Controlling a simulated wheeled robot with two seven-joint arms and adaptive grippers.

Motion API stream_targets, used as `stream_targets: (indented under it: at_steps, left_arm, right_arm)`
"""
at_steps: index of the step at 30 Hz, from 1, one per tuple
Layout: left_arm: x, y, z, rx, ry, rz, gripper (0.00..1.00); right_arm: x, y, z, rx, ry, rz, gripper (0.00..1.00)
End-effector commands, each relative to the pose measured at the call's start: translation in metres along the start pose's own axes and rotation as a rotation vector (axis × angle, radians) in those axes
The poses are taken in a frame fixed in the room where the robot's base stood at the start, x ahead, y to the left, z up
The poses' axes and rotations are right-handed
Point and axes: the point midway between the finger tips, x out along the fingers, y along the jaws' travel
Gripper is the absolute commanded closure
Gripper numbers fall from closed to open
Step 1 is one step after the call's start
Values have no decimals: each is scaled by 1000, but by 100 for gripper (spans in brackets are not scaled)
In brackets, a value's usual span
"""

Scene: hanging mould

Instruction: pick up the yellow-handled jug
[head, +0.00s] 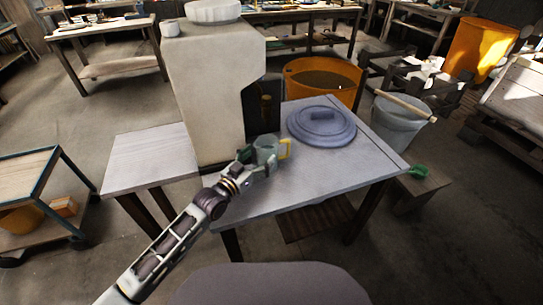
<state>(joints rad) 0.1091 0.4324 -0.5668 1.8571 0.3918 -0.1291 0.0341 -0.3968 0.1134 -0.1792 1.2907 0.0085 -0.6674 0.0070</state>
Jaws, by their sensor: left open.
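The yellow-handled jug (266,147) is a small grey-green vessel standing upright on the grey table (322,170), near its left-middle part. Its yellow handle (286,149) points to the right. My left gripper (259,161) is open, right at the near side of the jug, with its fingers spread around the lower body. The fingers hide part of the jug's base, and I cannot tell whether they touch it. My right gripper is not in view.
A tall beige container (208,90) stands close behind and left of the jug, with a dark panel (263,110) beside it. A round grey-blue lid (322,128) lies to the right. An orange tub (322,76) and a grey bucket (398,122) stand beyond the table.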

Motion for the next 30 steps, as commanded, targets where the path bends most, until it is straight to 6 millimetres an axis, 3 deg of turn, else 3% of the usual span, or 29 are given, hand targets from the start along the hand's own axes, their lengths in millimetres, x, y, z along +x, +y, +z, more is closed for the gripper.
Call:
stream_targets:
  at_steps: [19,30]
  left_arm:
    - [51,0,0,0,1,0,21]
    - [57,0,0,0,0,1,21]
  right_arm:
    - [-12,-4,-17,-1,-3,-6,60]
    - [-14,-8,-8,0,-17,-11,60]
